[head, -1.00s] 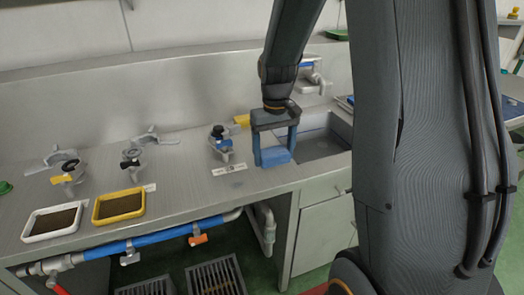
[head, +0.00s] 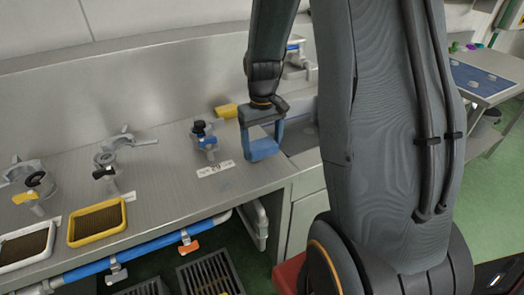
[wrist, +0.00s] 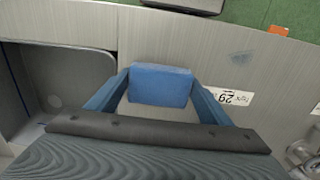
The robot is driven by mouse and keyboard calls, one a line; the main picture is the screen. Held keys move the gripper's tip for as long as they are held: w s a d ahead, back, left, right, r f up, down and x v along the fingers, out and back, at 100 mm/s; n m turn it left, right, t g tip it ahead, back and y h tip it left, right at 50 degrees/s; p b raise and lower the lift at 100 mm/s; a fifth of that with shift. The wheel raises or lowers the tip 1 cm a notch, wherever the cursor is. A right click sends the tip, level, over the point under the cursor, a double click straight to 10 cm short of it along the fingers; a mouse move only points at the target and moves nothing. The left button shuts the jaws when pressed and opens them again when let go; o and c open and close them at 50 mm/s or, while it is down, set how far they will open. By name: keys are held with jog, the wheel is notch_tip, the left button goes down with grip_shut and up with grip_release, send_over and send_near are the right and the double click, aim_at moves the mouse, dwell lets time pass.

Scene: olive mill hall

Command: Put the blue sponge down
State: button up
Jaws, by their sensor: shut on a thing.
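The blue sponge (head: 263,149) is held between the fingers of my gripper (head: 264,141), low over the steel counter just left of the sink. In the wrist view the blue sponge (wrist: 161,85) sits between the two blue fingertips of my gripper (wrist: 158,95), which are shut on it. I cannot tell whether its underside touches the counter. A white label (wrist: 235,97) with the number 29 lies on the counter beside it; the label also shows in the head view (head: 216,169).
The sink basin (wrist: 65,80) is close beside the gripper. A tap with a blue handle (head: 205,138) and a yellow block (head: 227,111) stand nearby. A yellow tray (head: 97,222) and a white tray (head: 27,245) are at the left. My arm hides part of the sink.

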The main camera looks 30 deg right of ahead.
aim_at(262, 153)
jog(key=shift+f, duration=1.25)
jog(key=shift+f, duration=0.25)
jog(key=o, duration=1.2)
jog(key=shift+s, duration=0.1)
jog(key=shift+r, duration=0.1)
notch_tip(262, 153, up, 12)
jog(key=shift+f+b, duration=0.1)
jog(key=shift+b, duration=0.9)
jog(key=shift+s+a, duration=0.1)
jog(key=shift+a, duration=0.2)
jog(key=s+a+f+t, duration=0.1)
jog(key=s+a+f, duration=0.4)
jog(key=s+a, duration=0.4)
jog(key=s, duration=0.3)
jog(key=shift+s+a+f, duration=0.15)
jog(key=shift+a, duration=0.15)
